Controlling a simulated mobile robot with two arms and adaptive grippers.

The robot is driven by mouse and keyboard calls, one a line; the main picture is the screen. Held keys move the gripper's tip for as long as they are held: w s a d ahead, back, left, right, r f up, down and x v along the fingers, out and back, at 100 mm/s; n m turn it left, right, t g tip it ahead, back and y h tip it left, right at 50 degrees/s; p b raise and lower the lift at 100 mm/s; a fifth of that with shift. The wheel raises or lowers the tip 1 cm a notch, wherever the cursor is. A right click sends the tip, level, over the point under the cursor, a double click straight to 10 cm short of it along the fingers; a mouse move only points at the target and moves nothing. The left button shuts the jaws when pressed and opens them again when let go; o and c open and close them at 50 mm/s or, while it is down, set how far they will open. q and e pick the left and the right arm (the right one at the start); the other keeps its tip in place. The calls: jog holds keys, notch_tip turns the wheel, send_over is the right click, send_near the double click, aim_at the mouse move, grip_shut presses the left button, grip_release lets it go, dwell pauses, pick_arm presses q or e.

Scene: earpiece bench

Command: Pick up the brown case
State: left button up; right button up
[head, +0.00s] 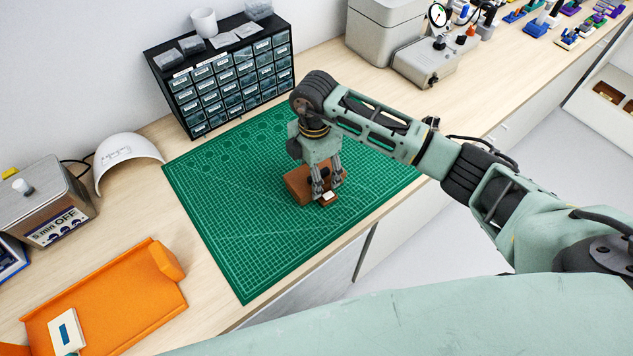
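The brown case (298,187) is on the green cutting mat (240,220), near the mat's right-hand part. A small brown piece with a white patch (328,198) shows at its front, by the fingertips; I cannot tell whether it is part of the case. My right gripper (327,190) points down at the case, and its fingers hide part of it. The two fingers stand apart, with brown showing between them. I cannot tell whether they press on the case. My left gripper is not in view.
A dark drawer cabinet (228,88) stands behind the mat. An orange tray (115,305) holding a small white-and-blue item (66,332), a metal box with a "5 min OFF" label (50,210) and a white dome (125,160) are at the left. The mat's left and front parts are clear.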

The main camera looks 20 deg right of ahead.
jog(key=shift+r, duration=0.1)
jog(key=shift+w+r+b, duration=0.1)
jog(key=shift+r+b, duration=0.2)
jog(key=shift+r, duration=0.1)
notch_tip(320, 180, up, 2)
jog(key=shift+r+b, duration=0.25)
jog(key=shift+b, duration=0.5)
jog(key=s+d+r+b, duration=0.1)
jog(key=d+r+b, duration=0.1)
jog(key=d+r, duration=0.8)
jog(key=shift+s+d+r, duration=0.3)
jog(key=shift+s+d, duration=0.05)
jog(key=shift+d, duration=0.45)
